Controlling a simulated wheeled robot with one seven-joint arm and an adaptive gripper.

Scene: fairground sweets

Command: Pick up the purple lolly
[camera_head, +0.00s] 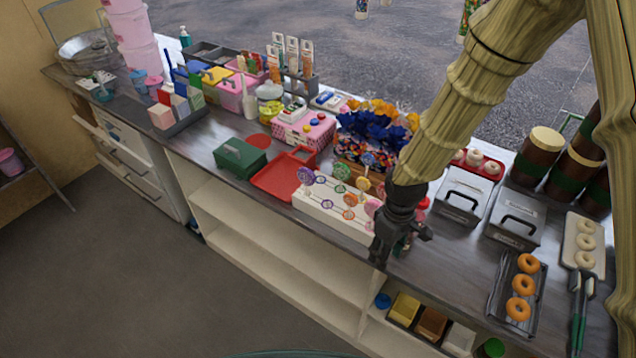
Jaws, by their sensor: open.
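A white lolly stand (335,222) stands at the counter's front edge and holds several round swirl lollies. A purple and white lolly (306,175) is at the stand's left end. Another bluish-purple lolly (367,159) shows at the back, so I cannot be sure which one the task means. My dark gripper (397,252) points down at the right end of the stand, well to the right of the left-end purple lolly. It is open, and I see nothing held in it. It hides part of the stand's right end and what is behind it.
A red tray (277,182) and a green box (239,157) lie left of the stand. Blue and orange flowers (375,128) stand behind it. Grey lidded boxes (464,194) and a doughnut tray (536,314) are to the right. Open shelves are below the counter.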

